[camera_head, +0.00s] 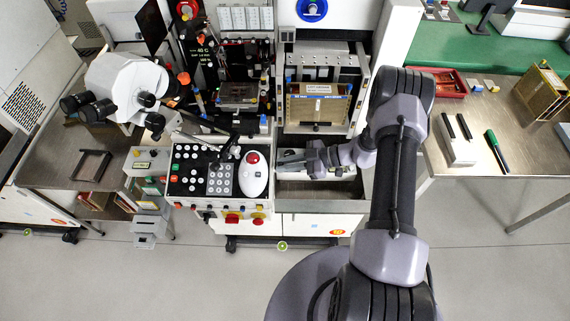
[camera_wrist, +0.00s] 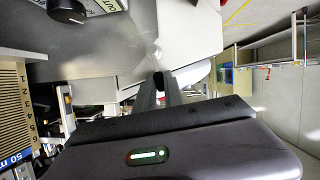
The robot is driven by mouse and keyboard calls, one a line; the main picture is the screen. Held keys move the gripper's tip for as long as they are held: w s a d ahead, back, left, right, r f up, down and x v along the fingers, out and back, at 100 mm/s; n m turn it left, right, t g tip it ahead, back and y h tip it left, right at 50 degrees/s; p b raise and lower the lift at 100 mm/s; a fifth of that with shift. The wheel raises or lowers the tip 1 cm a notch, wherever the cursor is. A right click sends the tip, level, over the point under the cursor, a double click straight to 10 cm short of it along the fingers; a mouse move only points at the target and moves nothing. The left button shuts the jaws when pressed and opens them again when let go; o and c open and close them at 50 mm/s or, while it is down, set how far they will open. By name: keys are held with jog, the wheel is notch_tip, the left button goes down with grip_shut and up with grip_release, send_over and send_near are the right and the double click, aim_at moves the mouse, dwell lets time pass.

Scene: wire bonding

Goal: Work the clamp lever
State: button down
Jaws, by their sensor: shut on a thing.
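My gripper (camera_head: 289,159) is at the front of the bonding machine, above the metal shelf of its right bay. Its fingers point left in the head view. In the wrist view my gripper (camera_wrist: 165,86) has its two narrow fingers close together around a small dark piece, which appears to be the clamp lever (camera_wrist: 158,79). The fingers are shut on it. Most of the lever is hidden by the fingers, and its angle cannot be told. In the wrist view a pale grey housing (camera_wrist: 185,35) stands just beyond the fingertips.
The control panel (camera_head: 183,177) with buttons and a white hand controller (camera_head: 254,178) is close left of my gripper. A cardboard-coloured magazine (camera_head: 318,106) stands in the bay behind. A microscope (camera_head: 125,78) is far left. The steel bench (camera_head: 470,172) is right; floor in front is clear.

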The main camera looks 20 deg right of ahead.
jog(key=shift+w+r, duration=0.1)
jog(key=c, duration=1.5)
grip_release()
jog(key=shift+d, duration=0.1)
jog(key=shift+o, duration=0.2)
jog(key=p+v, duration=0.1)
jog(key=v, duration=1.6)
jog(key=shift+d, duration=0.1)
